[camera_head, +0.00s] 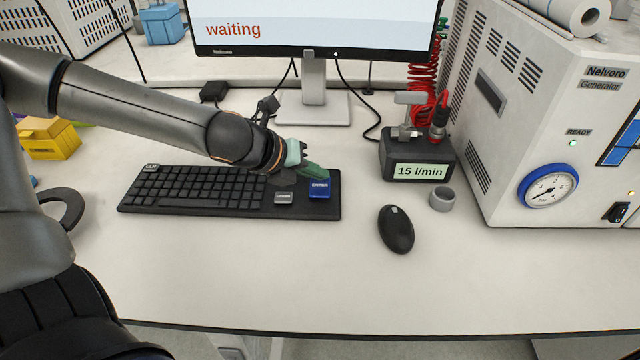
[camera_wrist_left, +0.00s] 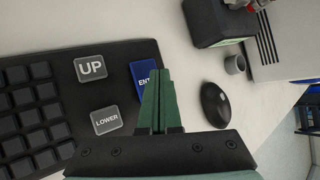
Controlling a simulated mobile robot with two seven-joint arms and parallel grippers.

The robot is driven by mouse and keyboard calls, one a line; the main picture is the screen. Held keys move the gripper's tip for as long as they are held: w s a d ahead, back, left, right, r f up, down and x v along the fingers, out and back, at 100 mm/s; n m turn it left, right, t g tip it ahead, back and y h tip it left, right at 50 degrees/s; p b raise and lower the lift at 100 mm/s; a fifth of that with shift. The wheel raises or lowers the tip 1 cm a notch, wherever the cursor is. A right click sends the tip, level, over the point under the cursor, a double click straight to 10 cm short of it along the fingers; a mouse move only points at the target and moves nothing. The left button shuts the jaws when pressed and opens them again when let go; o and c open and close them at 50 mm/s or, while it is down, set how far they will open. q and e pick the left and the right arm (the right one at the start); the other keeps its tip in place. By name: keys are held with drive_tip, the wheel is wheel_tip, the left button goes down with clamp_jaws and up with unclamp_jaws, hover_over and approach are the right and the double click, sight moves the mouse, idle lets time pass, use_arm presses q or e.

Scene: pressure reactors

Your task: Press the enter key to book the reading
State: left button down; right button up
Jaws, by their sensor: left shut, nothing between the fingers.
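The black keyboard (camera_head: 205,190) lies on the white bench. Its blue ENTER key (camera_head: 320,189) is at the right end and also shows in the left wrist view (camera_wrist_left: 141,72), partly covered by my fingers. My left gripper (camera_head: 318,172) is shut and empty, its green fingertips just behind and over the enter key in the head view. In the left wrist view the shut fingers (camera_wrist_left: 158,82) overlap the right part of the key; I cannot tell whether they touch it. The monitor (camera_head: 320,25) reads "waiting". My right gripper is not in view.
Grey UP (camera_wrist_left: 90,69) and LOWER (camera_wrist_left: 105,120) keys sit beside the enter key. A black mouse (camera_head: 396,229), a small grey ring (camera_head: 442,198) and a flow meter reading 15 l/min (camera_head: 418,160) stand to the right. The Nelvoro generator (camera_head: 560,110) is at far right. The front bench is clear.

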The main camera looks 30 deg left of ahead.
sight(316, 189)
use_arm(q)
drive_tip(key=shift+f, duration=0.15)
drive_tip(key=shift+f+b, duration=0.3)
drive_tip(key=shift+b, duration=0.05)
drive_tip(key=shift+f+b, duration=0.35)
drive_tip(key=shift+f, duration=0.05)
idle(0.7)
idle(0.3)
drive_tip(key=shift+r+p, duration=0.8)
wheel_tip(316, 189, up, 5)
drive_tip(key=p, duration=0.5)
drive_tip(key=shift+r, duration=0.1)
idle(0.5)
